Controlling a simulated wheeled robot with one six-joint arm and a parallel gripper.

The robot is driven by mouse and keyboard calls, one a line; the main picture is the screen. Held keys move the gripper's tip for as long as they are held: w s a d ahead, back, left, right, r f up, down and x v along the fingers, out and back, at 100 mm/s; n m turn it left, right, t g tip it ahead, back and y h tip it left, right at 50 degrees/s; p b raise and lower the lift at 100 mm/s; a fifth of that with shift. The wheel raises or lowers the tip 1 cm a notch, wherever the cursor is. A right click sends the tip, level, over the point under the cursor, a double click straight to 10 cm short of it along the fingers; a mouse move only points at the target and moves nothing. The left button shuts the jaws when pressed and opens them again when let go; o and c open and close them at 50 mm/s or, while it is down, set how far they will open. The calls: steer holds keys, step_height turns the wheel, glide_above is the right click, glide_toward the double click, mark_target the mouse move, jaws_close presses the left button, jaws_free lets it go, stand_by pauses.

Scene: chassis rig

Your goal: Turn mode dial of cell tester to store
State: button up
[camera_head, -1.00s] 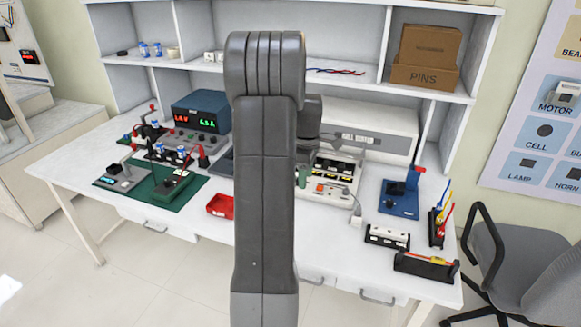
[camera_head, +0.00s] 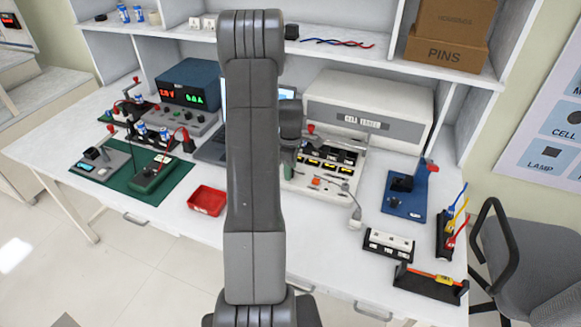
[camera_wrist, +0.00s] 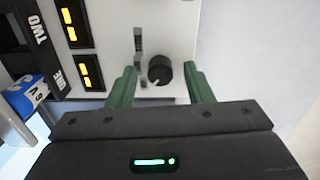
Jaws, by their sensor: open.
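The cell tester (camera_head: 310,190) is a white panel on the bench with dark slots and small yellow displays, partly hidden by my arm. In the wrist view its white panel (camera_wrist: 178,28) carries the mode dial (camera_wrist: 160,70), a round black knob with a pale pointer mark near its lower edge. My gripper (camera_wrist: 161,71) is open, with its green fingers on either side of the dial in the picture and gaps showing between. I cannot tell if the fingertips reach down to the dial's depth. In the head view a green finger (camera_head: 288,171) shows over the tester's left part.
A blue-and-white cell (camera_wrist: 25,93) lies near the slots marked ONE and TWO. A red tray (camera_head: 207,201) is left of my arm. A blue fixture (camera_head: 405,195) and black-and-white holder (camera_head: 388,245) stand right of the tester. A white cabinet (camera_head: 368,105) is behind it.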

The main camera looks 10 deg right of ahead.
steer(key=c, duration=1)
steer(key=shift+f+m, duration=0.1)
steer(key=shift+m, duration=0.3)
steer(key=m+b, duration=0.2)
steer(key=m, duration=0.2)
steer(key=m+b, duration=0.1)
steer(key=m, duration=0.4)
steer(key=m+b, duration=0.1)
steer(key=m, duration=0.4)
steer(key=shift+a+m, duration=0.1)
steer(key=shift+m, duration=0.3)
steer(key=m+b, duration=0.1)
steer(key=m, duration=0.3)
steer(key=shift+m, duration=0.3)
